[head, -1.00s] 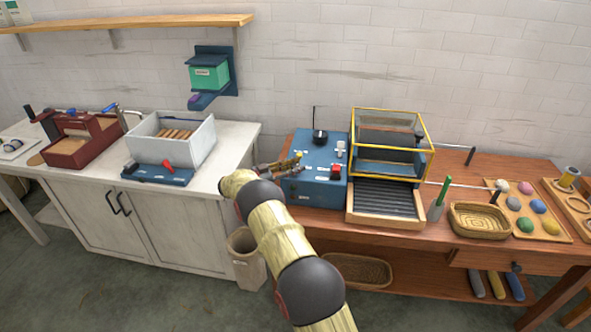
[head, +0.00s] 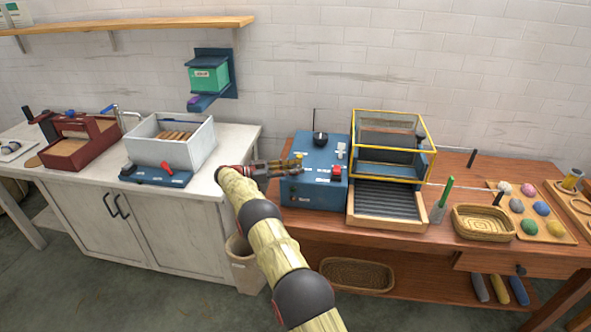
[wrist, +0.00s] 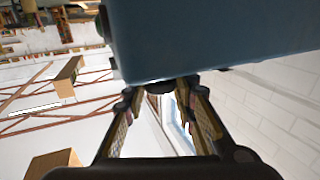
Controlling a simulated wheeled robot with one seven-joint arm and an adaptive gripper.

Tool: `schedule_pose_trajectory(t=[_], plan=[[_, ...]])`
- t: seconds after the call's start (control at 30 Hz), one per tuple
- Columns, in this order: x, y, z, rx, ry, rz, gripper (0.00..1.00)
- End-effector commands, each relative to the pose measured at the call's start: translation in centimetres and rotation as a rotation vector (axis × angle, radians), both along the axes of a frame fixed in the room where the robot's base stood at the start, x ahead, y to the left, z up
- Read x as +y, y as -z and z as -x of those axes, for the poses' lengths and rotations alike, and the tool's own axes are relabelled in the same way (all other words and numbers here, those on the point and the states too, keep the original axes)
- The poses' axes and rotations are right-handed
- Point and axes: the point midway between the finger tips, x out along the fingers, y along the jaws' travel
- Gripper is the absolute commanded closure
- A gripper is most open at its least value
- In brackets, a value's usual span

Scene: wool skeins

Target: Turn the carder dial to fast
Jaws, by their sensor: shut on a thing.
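The carder is a blue box (head: 312,190) on the wooden bench, with a black knob (head: 320,139) and a red switch (head: 337,172) on its top. My gripper (head: 294,165) is at the box's left side. In the wrist view its two fingers (wrist: 160,88) come together on a small dark round knob (wrist: 158,87) against the blue housing (wrist: 215,35). This knob seems to be the dial; it is mostly hidden by the fingers, and its markings and setting cannot be read.
A yellow-framed case (head: 392,125) with a ribbed tray (head: 386,200) stands right of the box. A white counter (head: 180,215) with a white bin (head: 190,152) is to the left. A wicker basket (head: 482,236) and coloured wool balls (head: 541,208) are farther right.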

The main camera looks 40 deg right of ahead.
Motion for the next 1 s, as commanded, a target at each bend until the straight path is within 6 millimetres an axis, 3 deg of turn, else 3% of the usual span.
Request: schedule_pose_trajectory(t=[0.23,0.27,0.53,0.83,1.0], plan=[[-0.1,-0.3,0.0,-0.003,-0.001,0.003,0.98],[-0.1,-0.3,0.0,-0.003,-0.001,0.003,0.72],[0.0,-0.1,0.0,-0.001,-0.001,0.002,0.57],[0.0,-0.1,-0.1,0.0,-0.001,0.001,0.56],[1.4,0.0,-0.8,0.0,-0.003,0.001,0.56]])
